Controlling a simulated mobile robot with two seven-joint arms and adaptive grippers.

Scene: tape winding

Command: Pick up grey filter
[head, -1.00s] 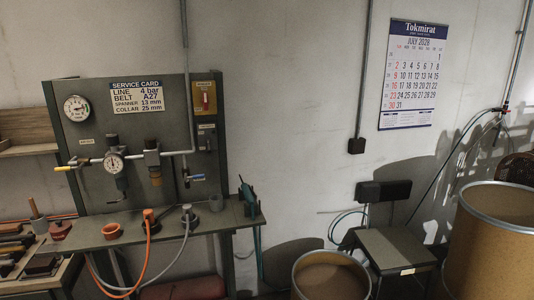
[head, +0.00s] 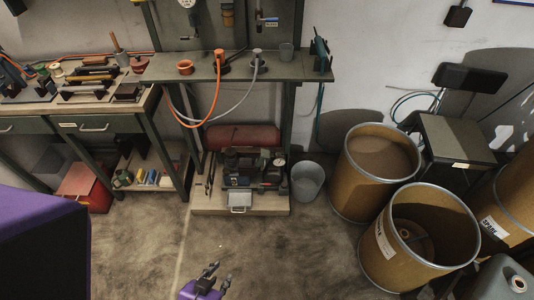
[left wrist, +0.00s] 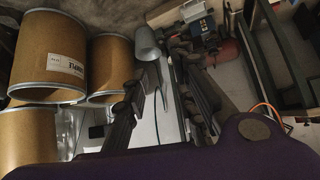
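My left gripper (head: 217,278) is low over the floor at the bottom of the head view, well short of the bench. In the left wrist view its two dark fingers (left wrist: 162,105) stand apart with nothing between them, so it is open. I cannot tell for certain which thing is the grey filter. A grey-bodied unit (head: 189,8) hangs on the panel, cut by the top edge, beside a brown-bowled one (head: 227,14). My right gripper is out of view.
An orange cup (head: 185,67) and hoses sit on the shelf. Below it are a compressor (head: 253,168) and a grey bucket (head: 307,182). Cardboard drums (head: 375,172) crowd the right. A tool-covered workbench (head: 80,125) is at left. The middle floor is clear.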

